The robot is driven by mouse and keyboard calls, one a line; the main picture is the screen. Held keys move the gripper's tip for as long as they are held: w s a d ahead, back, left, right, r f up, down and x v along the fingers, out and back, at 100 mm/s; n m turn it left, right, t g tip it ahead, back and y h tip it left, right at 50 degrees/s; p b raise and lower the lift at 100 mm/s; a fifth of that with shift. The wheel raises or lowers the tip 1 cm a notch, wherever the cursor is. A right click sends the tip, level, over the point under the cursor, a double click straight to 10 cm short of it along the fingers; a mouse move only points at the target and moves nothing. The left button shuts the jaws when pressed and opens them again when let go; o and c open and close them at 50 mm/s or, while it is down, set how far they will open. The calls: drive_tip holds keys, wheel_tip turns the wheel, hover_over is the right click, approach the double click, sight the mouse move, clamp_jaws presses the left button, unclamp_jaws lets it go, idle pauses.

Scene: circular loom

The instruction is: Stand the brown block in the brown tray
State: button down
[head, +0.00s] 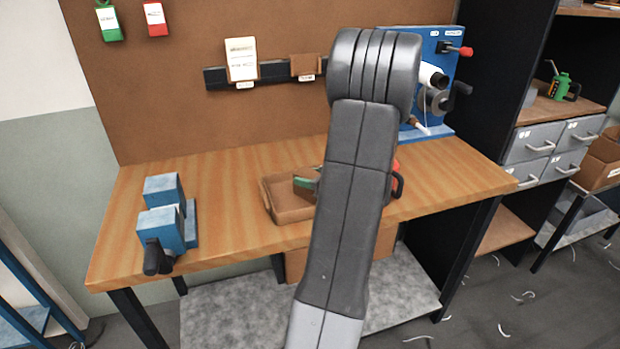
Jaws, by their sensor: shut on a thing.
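The brown tray (292,216) lies on the workbench near its front middle. It is a shallow open box, and its right side is hidden behind my arm. A small green and dark thing (305,183) shows over the tray's right part, at the edge of my arm; I cannot tell what it is. I cannot make out the brown block anywhere.
A blue vise-like fixture (163,226) with a black knob stands at the bench's left. A blue panel machine (440,75) stands at the back right. A red thing and a black handle (398,186) show right of my arm. The wooden bench top (235,200) is clear between fixture and tray.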

drive_tip(key=c, duration=0.6)
unclamp_jaws()
drive_tip(key=b+v, duration=0.3)
drive_tip(key=v, duration=1.1)
drive_tip(key=shift+w+a, duration=0.1)
drive_tip(key=p+x, duration=0.3)
drive_tip(key=x, duration=1)
drive_tip(key=shift+w+a, duration=0.1)
drive_tip(key=shift+a, duration=0.05)
drive_tip(key=shift+w+a, duration=0.1)
drive_tip(key=shift+a, duration=0.05)
drive_tip(key=shift+r+p, duration=0.1)
drive_tip(key=shift+p, duration=0.25)
